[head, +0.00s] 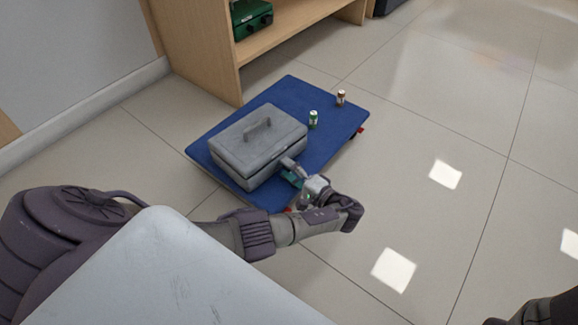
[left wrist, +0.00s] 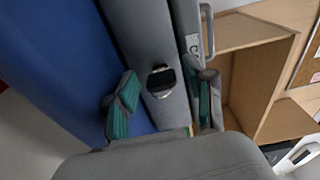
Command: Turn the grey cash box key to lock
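The grey cash box (head: 258,140) sits closed, handle on its lid, on a blue platform. In the left wrist view its grey front (left wrist: 145,40) fills the middle. The key (left wrist: 161,80), a dark, rounded piece with a silvery lower part, sticks out of that front. My left gripper (head: 292,172) is at the box's near right side. In the wrist view the left gripper (left wrist: 163,98) is open, its two teal-padded fingers on either side of the key, with gaps between. The key cannot be made out in the head view.
The blue platform (head: 330,142) lies on the tiled floor. A green can (head: 313,119) and a brown can (head: 341,98) stand on it, right of the box. A wooden shelf (head: 205,60) with a green box (head: 252,18) stands behind.

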